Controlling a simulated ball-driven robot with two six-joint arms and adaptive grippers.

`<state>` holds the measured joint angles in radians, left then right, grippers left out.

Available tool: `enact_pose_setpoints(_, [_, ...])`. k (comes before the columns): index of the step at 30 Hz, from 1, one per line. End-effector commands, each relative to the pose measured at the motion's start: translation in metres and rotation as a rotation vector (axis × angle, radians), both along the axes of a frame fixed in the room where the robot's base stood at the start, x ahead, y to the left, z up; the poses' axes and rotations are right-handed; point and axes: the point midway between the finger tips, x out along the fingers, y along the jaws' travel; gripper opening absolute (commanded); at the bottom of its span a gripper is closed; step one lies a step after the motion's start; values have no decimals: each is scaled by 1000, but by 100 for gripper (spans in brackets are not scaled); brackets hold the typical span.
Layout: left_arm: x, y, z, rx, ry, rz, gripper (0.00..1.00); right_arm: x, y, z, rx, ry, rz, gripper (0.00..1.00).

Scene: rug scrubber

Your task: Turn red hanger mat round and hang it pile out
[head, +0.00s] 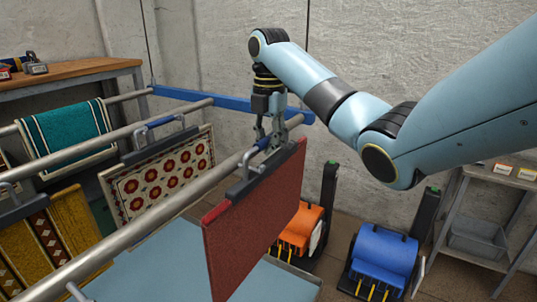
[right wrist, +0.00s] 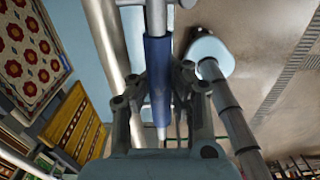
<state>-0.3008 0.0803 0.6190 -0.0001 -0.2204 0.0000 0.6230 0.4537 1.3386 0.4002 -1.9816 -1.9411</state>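The red mat (head: 252,225) hangs upright, clamped in a grey bar hanger (head: 268,170) at the right side of the front rail (head: 190,195). The face turned to the head camera is plain speckled red; I cannot tell whether it is pile or backing, and the other face is hidden. My right gripper (head: 271,130) is at the top of this hanger, above the rail. In the right wrist view its fingers (right wrist: 162,95) lie close on both sides of the hanger's blue grip (right wrist: 157,65) and look shut on it. My left gripper is in neither view.
A patterned mat (head: 160,178), a teal mat (head: 65,135) and a yellow mat (head: 70,225) hang to the left on the rack. Orange (head: 300,228) and blue (head: 385,258) machines stand on the floor at right. A shelf (head: 485,215) stands far right.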

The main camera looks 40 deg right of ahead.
Motion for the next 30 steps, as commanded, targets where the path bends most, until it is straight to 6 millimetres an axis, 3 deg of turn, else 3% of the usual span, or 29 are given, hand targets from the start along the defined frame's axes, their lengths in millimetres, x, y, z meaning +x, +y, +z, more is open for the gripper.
enact_pose_setpoints(30, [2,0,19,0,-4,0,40,-68,-19,3,-2,-1,0,0])
